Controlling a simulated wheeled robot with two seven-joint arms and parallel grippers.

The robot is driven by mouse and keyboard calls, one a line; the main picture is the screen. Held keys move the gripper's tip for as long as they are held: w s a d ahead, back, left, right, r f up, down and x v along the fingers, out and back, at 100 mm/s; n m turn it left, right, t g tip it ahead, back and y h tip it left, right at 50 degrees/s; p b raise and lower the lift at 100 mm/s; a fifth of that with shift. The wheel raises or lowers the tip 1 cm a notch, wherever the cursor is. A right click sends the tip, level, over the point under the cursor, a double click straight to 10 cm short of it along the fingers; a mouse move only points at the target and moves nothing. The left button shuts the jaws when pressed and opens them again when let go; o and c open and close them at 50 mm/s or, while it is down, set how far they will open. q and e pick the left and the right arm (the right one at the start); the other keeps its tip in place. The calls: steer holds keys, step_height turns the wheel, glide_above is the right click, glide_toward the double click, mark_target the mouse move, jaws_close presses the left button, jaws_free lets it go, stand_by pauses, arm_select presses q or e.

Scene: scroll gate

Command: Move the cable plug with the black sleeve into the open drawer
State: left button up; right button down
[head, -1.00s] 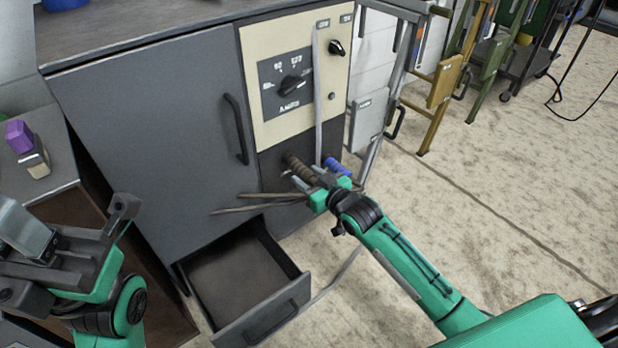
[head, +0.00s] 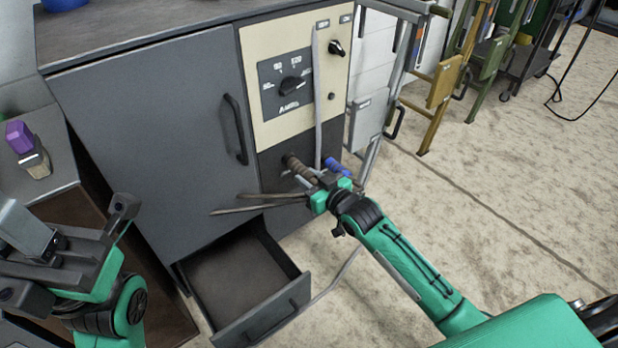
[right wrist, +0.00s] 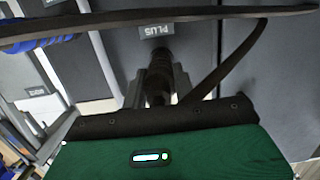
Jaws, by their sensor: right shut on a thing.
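The plug with the dark, blackish sleeve (head: 296,164) sits at the lower panel of the grey cabinet and looks brownish in the head view. In the right wrist view its dark sleeve (right wrist: 158,72) lies between my fingers, under a label reading PLUS. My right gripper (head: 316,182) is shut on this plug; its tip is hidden. A blue plug (head: 337,167) is just right of it and shows at the left of the wrist view (right wrist: 42,44). The open drawer (head: 268,318) is below and to the left, its visible floor empty. My left gripper (head: 88,228) is open and empty at far left.
Dark cables (head: 250,204) run left from the plug area, above the drawer. A pale strap-like cable (head: 318,95) hangs down the control panel (head: 286,88). Metal frames (head: 387,80) stand right of the cabinet.

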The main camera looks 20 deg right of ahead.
steer(key=shift+r, duration=0.1)
steer(key=shift+s+d+p, duration=0.2)
steer(key=shift+s+p, duration=0.25)
steer(key=shift+f+p+v, duration=0.15)
steer(key=shift+p+v, duration=0.45)
steer(key=shift+v, duration=0.25)
steer(key=shift+f+p+v, duration=0.1)
steer(key=shift+p+v, duration=0.5)
steer(key=shift+v, duration=0.3)
